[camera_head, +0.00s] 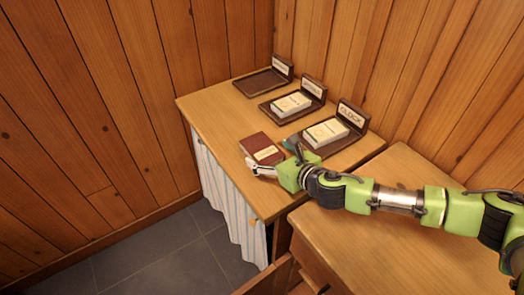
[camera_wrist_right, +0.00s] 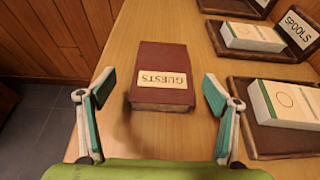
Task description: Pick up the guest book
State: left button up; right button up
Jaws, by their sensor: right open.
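The guest book (camera_head: 257,146) is a dark red closed book lying flat on the wooden table near its front edge. In the right wrist view the guest book (camera_wrist_right: 161,70) has a cream label reading GUESTS, upside down there. My right gripper (camera_head: 267,156) is close to the book at its near side. In the wrist view the right gripper (camera_wrist_right: 159,92) is open and empty, with one finger on each side of the book's near end and gaps between fingers and book. My left gripper is in neither view.
Behind and right of the book stand three dark trays with upright signs: an empty tray (camera_head: 254,82), a middle tray (camera_head: 268,107) and a tray with a CLOCK sign (camera_head: 351,115); two hold cream books. A second wooden table (camera_head: 400,235) is in front. Plank walls close the back and left.

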aim_at(263, 149)
jog(key=shift+d+x, duration=0.2)
jog(key=shift+x, duration=2.75)
jog(key=shift+f, duration=0.15)
jog(key=c, duration=1.4)
